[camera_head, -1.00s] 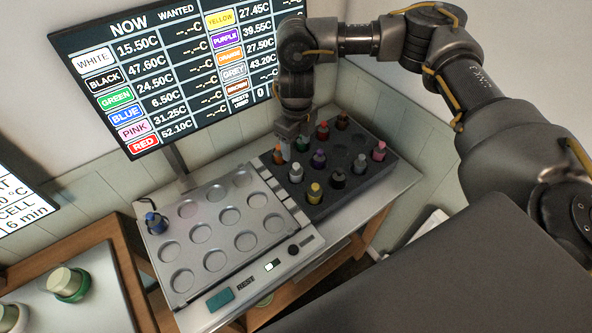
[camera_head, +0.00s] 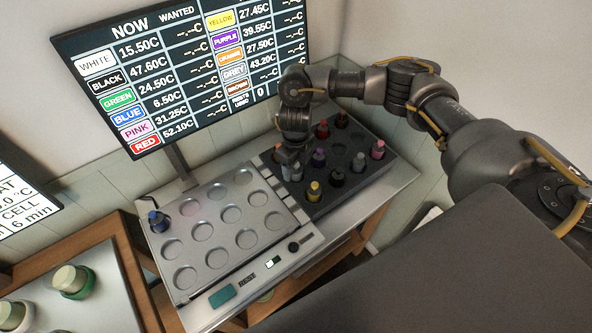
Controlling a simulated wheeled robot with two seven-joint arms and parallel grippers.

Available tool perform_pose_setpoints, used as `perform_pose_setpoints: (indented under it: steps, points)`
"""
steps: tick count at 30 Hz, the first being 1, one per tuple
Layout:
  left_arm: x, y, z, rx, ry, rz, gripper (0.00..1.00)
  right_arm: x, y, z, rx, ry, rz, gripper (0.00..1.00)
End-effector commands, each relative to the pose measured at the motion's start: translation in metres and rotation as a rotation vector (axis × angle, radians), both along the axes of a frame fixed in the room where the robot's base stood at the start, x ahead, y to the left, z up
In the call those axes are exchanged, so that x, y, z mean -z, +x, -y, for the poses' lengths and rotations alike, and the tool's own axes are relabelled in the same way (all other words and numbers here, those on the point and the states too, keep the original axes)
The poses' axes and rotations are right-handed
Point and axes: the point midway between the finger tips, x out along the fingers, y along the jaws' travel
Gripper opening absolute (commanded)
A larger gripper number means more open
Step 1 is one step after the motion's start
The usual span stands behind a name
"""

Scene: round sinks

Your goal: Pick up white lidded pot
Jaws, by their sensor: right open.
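The white lidded pot (camera_head: 297,173) looks pale grey-white and stands upright in the front-left part of the dark rack (camera_head: 322,207). My right gripper (camera_head: 287,165) comes down from above at the rack's left end, with its fingers at the pale pot. The fingers are small here and partly overlap the pot, so I cannot tell whether they touch it. The gripper is open. My left gripper is not in view.
A silver block with round wells (camera_head: 218,257) lies left, holding a blue pot (camera_head: 158,221). A screen (camera_head: 185,75) stands behind.

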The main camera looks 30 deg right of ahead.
Motion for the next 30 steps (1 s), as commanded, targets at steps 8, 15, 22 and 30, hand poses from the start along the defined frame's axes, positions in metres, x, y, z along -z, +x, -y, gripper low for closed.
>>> perform_pose_setpoints:
  steps: [8,15,22,30]
  points:
    - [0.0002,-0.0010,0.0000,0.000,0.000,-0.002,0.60,0.0000,0.0004,-0.0003,0.000,0.000,0.001,0.54]
    - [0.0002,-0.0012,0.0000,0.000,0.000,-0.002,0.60,-0.0001,0.0004,-0.0003,-0.001,0.000,0.001,0.23]
    - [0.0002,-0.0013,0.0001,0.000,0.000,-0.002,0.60,-0.0003,0.0004,-0.0003,-0.001,0.000,0.001,0.14]
    - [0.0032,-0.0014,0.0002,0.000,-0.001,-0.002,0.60,-0.0089,0.0017,-0.0004,-0.002,0.000,0.005,0.14]
